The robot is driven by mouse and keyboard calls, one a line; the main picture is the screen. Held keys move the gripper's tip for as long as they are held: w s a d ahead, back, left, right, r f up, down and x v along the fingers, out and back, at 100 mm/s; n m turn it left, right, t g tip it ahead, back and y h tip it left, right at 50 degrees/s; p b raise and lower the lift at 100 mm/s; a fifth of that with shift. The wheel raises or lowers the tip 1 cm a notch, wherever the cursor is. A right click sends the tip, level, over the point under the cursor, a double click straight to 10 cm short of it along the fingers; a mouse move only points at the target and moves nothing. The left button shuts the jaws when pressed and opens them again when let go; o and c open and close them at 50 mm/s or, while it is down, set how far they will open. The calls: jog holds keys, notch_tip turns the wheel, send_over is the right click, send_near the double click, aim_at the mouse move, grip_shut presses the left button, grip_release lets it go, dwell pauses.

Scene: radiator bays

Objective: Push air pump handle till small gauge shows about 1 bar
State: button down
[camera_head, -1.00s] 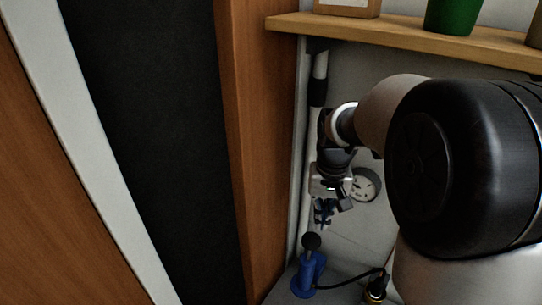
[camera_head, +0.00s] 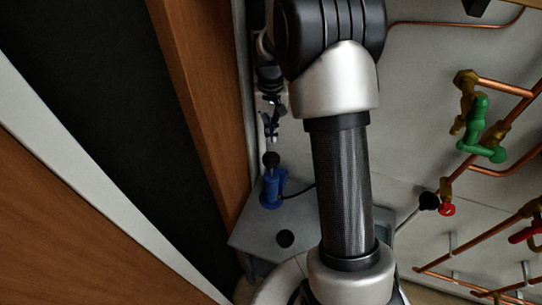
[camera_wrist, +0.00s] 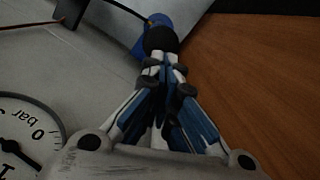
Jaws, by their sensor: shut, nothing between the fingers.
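The blue air pump (camera_head: 270,188) stands on a grey ledge at lower centre-left in the head view, with a black ball knob (camera_head: 271,159) on top as its handle. My gripper (camera_head: 271,135) is shut and empty, pointing down just above the knob. In the wrist view my gripper's fingertips (camera_wrist: 163,66) meet in front of the black knob (camera_wrist: 161,38), and the blue pump body (camera_wrist: 172,22) shows behind it. I cannot tell whether the tips touch the knob. A round white gauge (camera_wrist: 22,140) is partly in view at the left, with 0, 1 and "bar" readable.
A wooden panel (camera_head: 195,90) stands close on the left of the pump. Copper pipes with a green valve (camera_head: 478,125) and a red valve (camera_head: 446,209) run along the right wall. A dark hose leaves the pump rightward.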

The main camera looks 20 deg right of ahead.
aim_at(271, 160)
jog(key=shift+s+a+f+b, duration=0.1)
jog(key=shift+s+f+b, duration=0.05)
jog(key=shift+f+b, duration=1.4)
jog(key=shift+s+a+f+b, duration=0.15)
jog(key=shift+f+b, duration=0.85)
jog(key=shift+f, duration=0.9)
jog(key=shift+d, duration=0.1)
notch_tip(271, 160, down, 7)
jog(key=b, duration=0.4)
jog(key=shift+r, duration=0.25)
jog(key=w, duration=0.1)
jog(key=w+d+r+p, duration=0.1)
jog(key=shift+w, duration=0.35)
